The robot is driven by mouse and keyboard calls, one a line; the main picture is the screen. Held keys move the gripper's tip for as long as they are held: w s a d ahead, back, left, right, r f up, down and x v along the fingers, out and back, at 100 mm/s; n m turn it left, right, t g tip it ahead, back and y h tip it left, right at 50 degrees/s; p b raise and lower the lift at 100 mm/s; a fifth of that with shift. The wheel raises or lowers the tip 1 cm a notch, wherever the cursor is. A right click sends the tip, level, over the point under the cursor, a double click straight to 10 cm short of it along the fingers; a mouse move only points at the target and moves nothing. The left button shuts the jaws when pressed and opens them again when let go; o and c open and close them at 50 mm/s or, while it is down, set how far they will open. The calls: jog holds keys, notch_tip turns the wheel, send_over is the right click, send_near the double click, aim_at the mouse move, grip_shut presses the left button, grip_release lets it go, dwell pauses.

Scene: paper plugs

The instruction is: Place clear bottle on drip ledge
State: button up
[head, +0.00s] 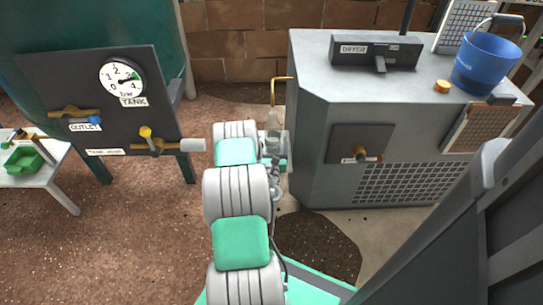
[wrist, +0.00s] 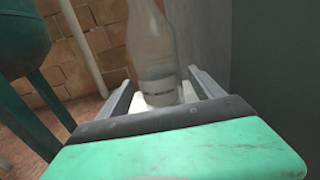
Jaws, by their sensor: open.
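The clear bottle (wrist: 152,50) stands upright between the two fingers of my gripper (wrist: 161,80) in the wrist view. The fingers are apart, one on each side of its lower part; I cannot tell whether either touches it. In the head view the bottle (head: 273,132) shows just beyond the end of my arm, beside the left side of the grey dryer cabinet (head: 310,150) and below a bent brass pipe (head: 284,79). A pale surface (wrist: 188,92) shows by the bottle's base; I cannot tell whether it is the drip ledge. My arm hides much of this spot.
A dark panel (head: 70,70) with a gauge and valves stands at the left, in front of a green tank. A side table (head: 55,180) holds a green tray. A blue bucket (head: 487,62) stands on the cabinet. Brown floor between panel and cabinet is open.

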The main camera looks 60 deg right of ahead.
jog(key=b+v, duration=0.1)
jog(key=v, duration=1)
